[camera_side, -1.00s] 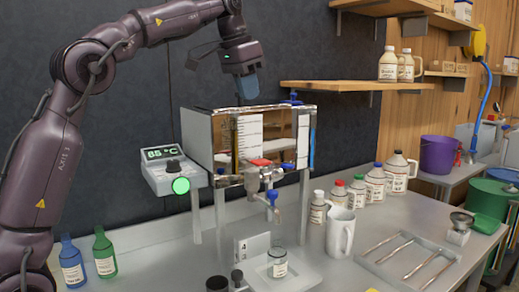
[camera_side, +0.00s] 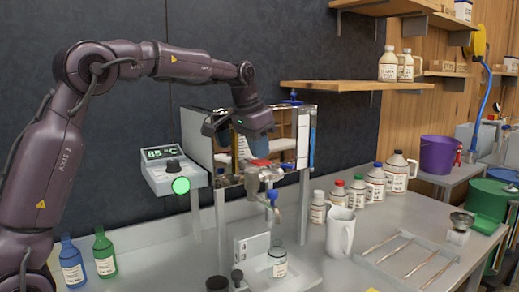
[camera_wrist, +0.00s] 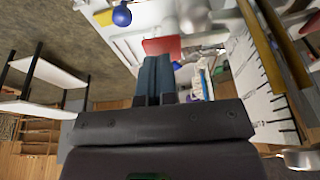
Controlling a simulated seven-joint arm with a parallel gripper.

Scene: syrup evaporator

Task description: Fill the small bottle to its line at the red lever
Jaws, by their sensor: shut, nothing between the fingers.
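The red lever (camera_side: 259,162) is on top of the metal tap at the front of the syrup evaporator (camera_side: 304,140). In the wrist view the red lever (camera_wrist: 162,46) lies just past my fingertips. My gripper (camera_side: 258,154) points down, shut and empty, right over the red lever; I cannot tell if they touch. It also shows in the wrist view (camera_wrist: 155,62). A tap spout with a blue lever (camera_side: 272,196) hangs below. The small bottle (camera_side: 278,267), clear glass with a pale label, stands upright under it. Its fill level and line are too small to tell.
A control box (camera_side: 168,170) reads 85 °C with a green light. A numbered card (camera_side: 252,247) stands behind the small bottle. A white mug (camera_side: 340,236) and several capped jugs are to the right. Green (camera_side: 104,254) and blue bottles (camera_side: 71,262) stand left.

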